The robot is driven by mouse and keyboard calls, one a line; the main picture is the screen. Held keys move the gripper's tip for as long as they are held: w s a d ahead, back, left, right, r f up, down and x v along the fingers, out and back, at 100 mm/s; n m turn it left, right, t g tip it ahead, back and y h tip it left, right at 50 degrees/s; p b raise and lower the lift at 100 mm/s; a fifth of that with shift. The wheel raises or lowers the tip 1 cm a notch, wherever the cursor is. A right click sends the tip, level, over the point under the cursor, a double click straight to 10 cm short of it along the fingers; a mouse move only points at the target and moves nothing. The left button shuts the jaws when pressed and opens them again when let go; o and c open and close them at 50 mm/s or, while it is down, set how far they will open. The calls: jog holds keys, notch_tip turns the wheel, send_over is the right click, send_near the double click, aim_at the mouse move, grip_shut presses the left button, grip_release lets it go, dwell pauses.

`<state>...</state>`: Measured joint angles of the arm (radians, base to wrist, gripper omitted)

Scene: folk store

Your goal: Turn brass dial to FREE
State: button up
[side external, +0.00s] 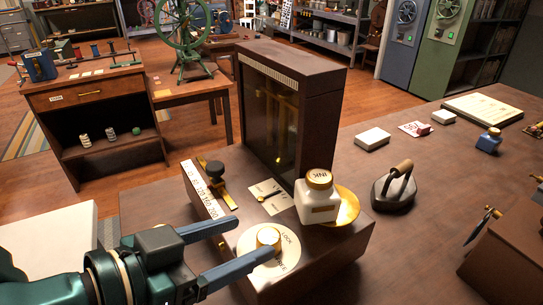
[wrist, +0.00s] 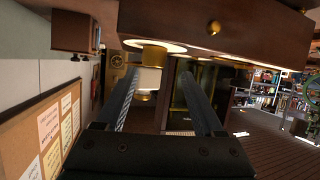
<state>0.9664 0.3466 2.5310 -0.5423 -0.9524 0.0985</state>
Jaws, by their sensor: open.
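The brass dial (side external: 268,237) is a short round knob on a white disc (side external: 258,263). LOCK reads at the disc's upper right, and lettering at its lower right looks like FREE. The disc is on the front of a brown wooden balance base (side external: 330,248). I cannot make out where the dial points. My gripper (side external: 255,234) is open, with its blue fingers reaching toward the dial. In the wrist view the dial (wrist: 151,54) shows just past the fingertips (wrist: 160,73), between their lines. I see no clear contact.
A white INK bottle (side external: 318,200) stands on a brass pan (side external: 347,207) right of the dial. A tall glass-fronted case (side external: 287,115) rises behind. A black-knobbed slider (side external: 215,172) is at the left. A flat iron (side external: 395,190) sits on the table at the right.

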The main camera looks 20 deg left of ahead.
aim_at(264, 239)
jog(key=shift+s+d+f, duration=0.2)
jog(key=shift+s+d, duration=0.05)
jog(key=shift+d, duration=0.1)
jog(key=shift+w+d+f, duration=0.1)
jog(key=shift+w+d, duration=0.05)
jog(key=shift+w, duration=0.05)
jog(key=shift+x, duration=2.2)
grip_shut()
